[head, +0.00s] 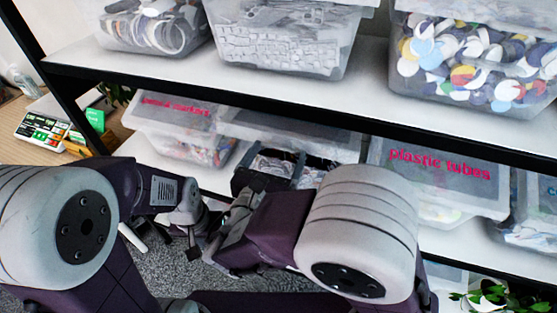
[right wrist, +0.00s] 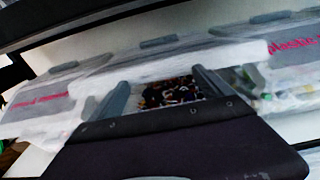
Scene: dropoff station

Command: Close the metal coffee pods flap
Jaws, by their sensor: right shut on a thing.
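The metal coffee pods flap (head: 290,132) is the pale, see-through lid piece of the middle bin on the lower shelf. It is raised, with the bin's opening showing below it. The flap also shows in the right wrist view (right wrist: 152,66). Small dark and coloured pods (right wrist: 170,92) show through the opening. My right gripper (head: 272,172) is at the bin's front, its two fingers spread wide under the flap's lower edge and shut on the flap; the exact contact is hard to see. My left gripper (head: 192,222) hangs low in front of the shelf, its fingers unclear.
A bin (head: 178,125) with red lettering stands to the left, and the plastic tubes bin (head: 438,172) to the right, both close by. The upper shelf (head: 200,80) with full bins is just above. A wooden table (head: 50,152) is at the far left.

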